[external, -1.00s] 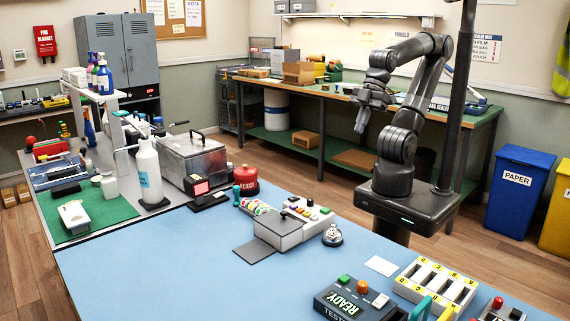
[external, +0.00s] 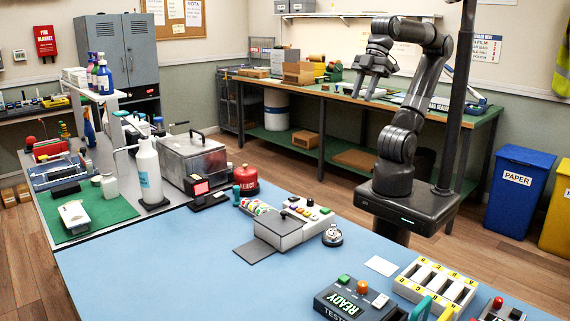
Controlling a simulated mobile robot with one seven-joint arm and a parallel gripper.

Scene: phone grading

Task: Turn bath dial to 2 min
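The bath is a metal box with a lid and a black handle (external: 195,163), standing on the grey bench left of centre. A small unit with a lit red display (external: 201,188) sits at its front right corner. I cannot make out the dial or its setting at this size. My gripper (external: 364,96) is raised in the air at upper right, well away from the bath, pointing down. Its two fingers look apart, with nothing visible between them.
A white spray bottle (external: 147,170) stands before the bath's left side, and a red reject button (external: 246,179) stands to its right. A grey device with coloured buttons (external: 281,228) sits on the blue mat (external: 150,255). The mat's front left is clear.

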